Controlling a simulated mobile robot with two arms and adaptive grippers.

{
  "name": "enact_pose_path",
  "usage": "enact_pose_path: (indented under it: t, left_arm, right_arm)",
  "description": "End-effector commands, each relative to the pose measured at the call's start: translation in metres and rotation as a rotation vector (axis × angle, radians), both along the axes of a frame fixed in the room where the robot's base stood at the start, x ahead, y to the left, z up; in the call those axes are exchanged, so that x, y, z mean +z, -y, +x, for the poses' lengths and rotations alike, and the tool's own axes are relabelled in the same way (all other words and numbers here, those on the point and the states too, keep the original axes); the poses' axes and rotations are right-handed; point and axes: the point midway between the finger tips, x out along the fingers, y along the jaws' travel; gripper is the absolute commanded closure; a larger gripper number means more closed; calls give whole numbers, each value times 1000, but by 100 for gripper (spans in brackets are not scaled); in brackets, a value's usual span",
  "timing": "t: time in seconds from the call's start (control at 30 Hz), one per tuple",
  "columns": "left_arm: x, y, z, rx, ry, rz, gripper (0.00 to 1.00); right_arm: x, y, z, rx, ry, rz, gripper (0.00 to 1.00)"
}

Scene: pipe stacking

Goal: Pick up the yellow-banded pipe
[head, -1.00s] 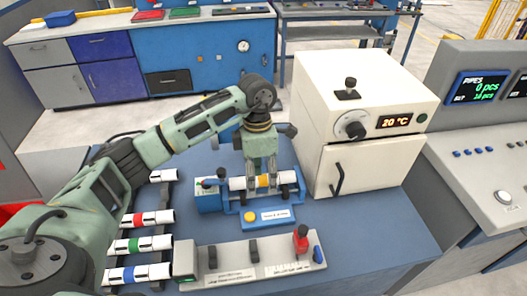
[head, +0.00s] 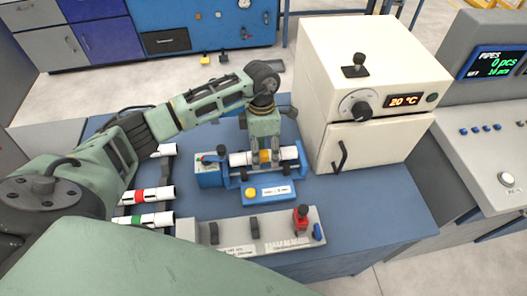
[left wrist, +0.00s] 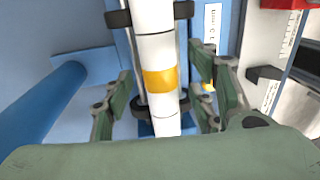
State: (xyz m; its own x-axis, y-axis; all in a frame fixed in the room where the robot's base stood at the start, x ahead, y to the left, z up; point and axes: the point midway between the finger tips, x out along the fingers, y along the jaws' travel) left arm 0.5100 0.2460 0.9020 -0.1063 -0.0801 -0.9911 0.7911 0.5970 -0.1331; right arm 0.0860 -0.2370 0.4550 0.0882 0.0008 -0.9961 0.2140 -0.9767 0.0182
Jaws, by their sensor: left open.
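The yellow-banded pipe (head: 240,159) is white with a yellow band and lies in a blue fixture (head: 209,176) on the blue table. In the left wrist view the pipe (left wrist: 160,79) runs up the middle, resting in dark supports. My left gripper (head: 265,158) reaches down over the yellow band from above. In the left wrist view its green fingers (left wrist: 161,95) stand on either side of the pipe, open, with gaps between them and the pipe. My right gripper is in neither view.
A white oven (head: 360,100) reading 20 °C stands right of the fixture. A grey control panel (head: 260,232) with a red-topped knob lies in front. Red-banded (head: 147,195) and green-banded (head: 146,220) pipes lie on a rack at left. A console (head: 480,150) stands at far right.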

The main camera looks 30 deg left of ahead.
Motion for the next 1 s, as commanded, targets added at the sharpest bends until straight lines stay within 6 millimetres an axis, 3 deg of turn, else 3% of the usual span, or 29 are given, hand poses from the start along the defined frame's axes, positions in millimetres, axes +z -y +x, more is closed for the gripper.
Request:
enact_pose_path:
  t: [0.3, 0.9, 1.0]
  left_arm:
    - [-7, 0, -1, -1, 1, 0, 48]
    - [-7, 0, -1, 0, 1, 1, 100]
    - [-6, 0, -1, 0, 1, 1, 100]
  right_arm:
    - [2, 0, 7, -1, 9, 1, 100]
    - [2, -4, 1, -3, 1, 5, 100]
    - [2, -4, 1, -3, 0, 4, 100]
